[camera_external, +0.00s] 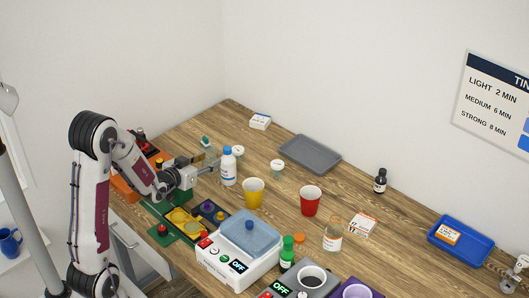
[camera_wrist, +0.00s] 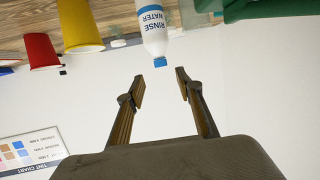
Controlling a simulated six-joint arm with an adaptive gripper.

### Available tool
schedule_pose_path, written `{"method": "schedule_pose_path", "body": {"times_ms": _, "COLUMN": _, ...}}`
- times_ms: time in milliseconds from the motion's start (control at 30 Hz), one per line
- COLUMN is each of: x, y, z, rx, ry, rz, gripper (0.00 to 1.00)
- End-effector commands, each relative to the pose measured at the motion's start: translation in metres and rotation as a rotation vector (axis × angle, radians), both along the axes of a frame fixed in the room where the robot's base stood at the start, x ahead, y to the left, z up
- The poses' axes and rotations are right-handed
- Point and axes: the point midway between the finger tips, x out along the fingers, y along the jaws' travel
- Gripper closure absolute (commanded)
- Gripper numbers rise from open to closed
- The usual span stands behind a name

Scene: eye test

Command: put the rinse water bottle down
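The rinse water bottle (camera_external: 228,169) is white with a blue cap and stands upright on the wooden table. In the wrist view, which is upside down, the bottle (camera_wrist: 154,30) shows its "RINSE WATER" label, with its cap pointing down the picture. My gripper (camera_external: 212,165) is just left of the bottle in the external view. In the wrist view my gripper (camera_wrist: 160,80) has its two fingers apart with nothing between them. The bottle lies just beyond the fingertips, its cap in line with the gap. I cannot tell the exact distance between them.
A yellow cup (camera_external: 253,192) stands close to the right of the bottle, and a red cup (camera_external: 310,201) farther right. Small jars (camera_external: 277,169) stand behind. A white device with a blue lid (camera_external: 250,232) is in front. A grey tray (camera_external: 310,154) lies at the back.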

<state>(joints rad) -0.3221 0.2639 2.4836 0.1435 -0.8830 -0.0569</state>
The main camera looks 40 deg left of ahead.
Motion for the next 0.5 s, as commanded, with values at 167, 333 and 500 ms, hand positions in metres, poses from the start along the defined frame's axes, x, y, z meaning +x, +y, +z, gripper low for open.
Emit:
{"method": "schedule_pose_path", "body": {"times_ms": 167, "x": 0.000, "y": -0.001, "z": 0.001, "rx": 0.000, "ry": 0.003, "rz": -0.001, "gripper": 0.64}}
{"method": "schedule_pose_path", "body": {"times_ms": 333, "x": -0.004, "y": -0.006, "z": 0.006, "rx": 0.000, "ry": 0.026, "rz": -0.006, "gripper": 0.64}}
{"method": "schedule_pose_path", "body": {"times_ms": 500, "x": -0.014, "y": -0.017, "z": 0.015, "rx": -0.002, "ry": 0.080, "rz": -0.013, "gripper": 0.64}}
